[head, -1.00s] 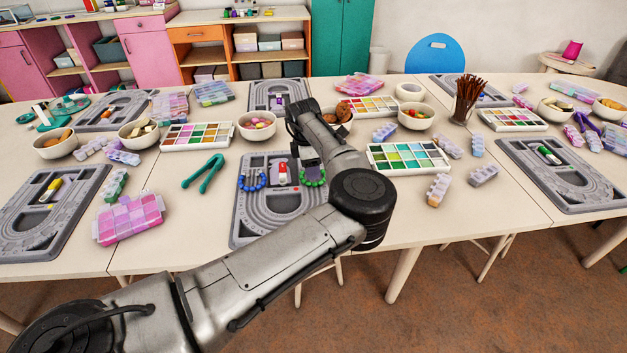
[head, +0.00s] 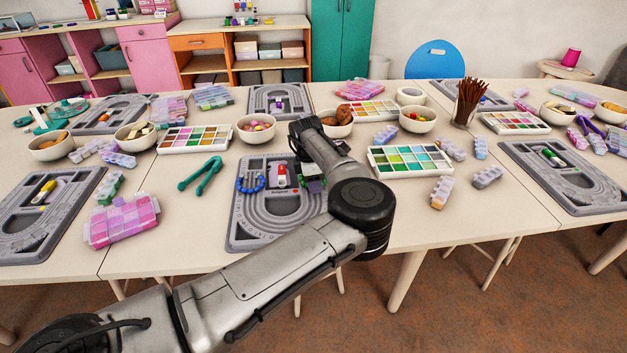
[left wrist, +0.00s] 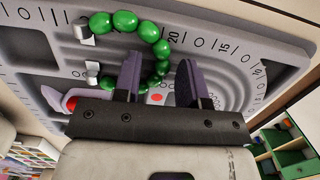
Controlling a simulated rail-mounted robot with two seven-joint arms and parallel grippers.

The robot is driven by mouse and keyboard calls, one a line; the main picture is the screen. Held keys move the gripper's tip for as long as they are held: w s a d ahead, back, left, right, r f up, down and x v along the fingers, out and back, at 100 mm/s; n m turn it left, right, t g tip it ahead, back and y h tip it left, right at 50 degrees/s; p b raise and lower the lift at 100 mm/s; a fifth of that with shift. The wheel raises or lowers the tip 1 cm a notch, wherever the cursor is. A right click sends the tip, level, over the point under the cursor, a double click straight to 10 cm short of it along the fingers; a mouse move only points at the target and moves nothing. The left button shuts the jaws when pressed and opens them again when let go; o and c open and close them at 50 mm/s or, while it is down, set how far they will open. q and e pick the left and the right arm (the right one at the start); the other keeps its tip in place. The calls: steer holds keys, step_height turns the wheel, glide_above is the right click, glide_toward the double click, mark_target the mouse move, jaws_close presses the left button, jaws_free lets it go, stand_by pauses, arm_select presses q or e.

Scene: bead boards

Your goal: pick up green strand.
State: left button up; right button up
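The green strand (left wrist: 125,21) lies in a curve on the grey bead board (left wrist: 230,35) in the left wrist view. In the head view it is mostly hidden behind my left gripper (head: 311,183); a little green (head: 323,184) shows there. My left gripper (left wrist: 160,68) is over the right part of the board, its two purple-grey fingers apart. Part of the strand's curve shows between and behind the fingers. I cannot tell whether the fingers touch any bead. My right gripper is not in view.
A blue strand (head: 249,184) lies on the same board's left side. A red-and-white item (head: 281,176) stands near its middle. A paint-like palette (head: 410,160) is to the right, green pliers (head: 201,175) to the left, bowls (head: 256,128) behind.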

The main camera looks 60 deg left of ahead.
arm_select(q)
jaws_close()
